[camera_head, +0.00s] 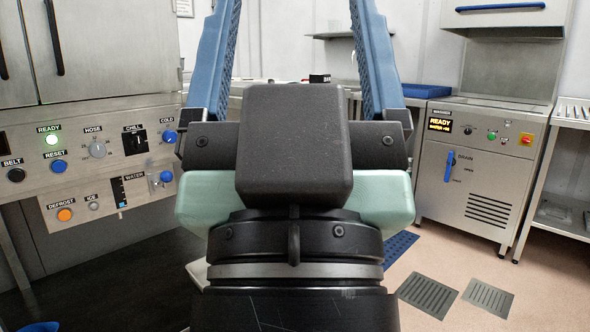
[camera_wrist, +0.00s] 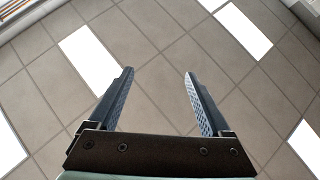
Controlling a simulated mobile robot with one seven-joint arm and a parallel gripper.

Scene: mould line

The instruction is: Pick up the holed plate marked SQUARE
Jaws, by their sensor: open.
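My gripper (camera_head: 294,60) is raised close in front of the head camera, with its two blue ridged fingers spread apart and nothing between them. In the wrist view my gripper (camera_wrist: 158,95) points up at the ceiling, open and empty. No holed plate marked SQUARE can be made out in either view. My gripper and wrist hide the middle of the head view.
A control panel (camera_head: 85,160) with labelled buttons stands at the left. A steel machine (camera_head: 480,165) reading READY stands at the right, beside a steel rack (camera_head: 570,120). A counter behind holds a blue tray (camera_head: 425,91). Floor grates (camera_head: 428,294) lie at the lower right.

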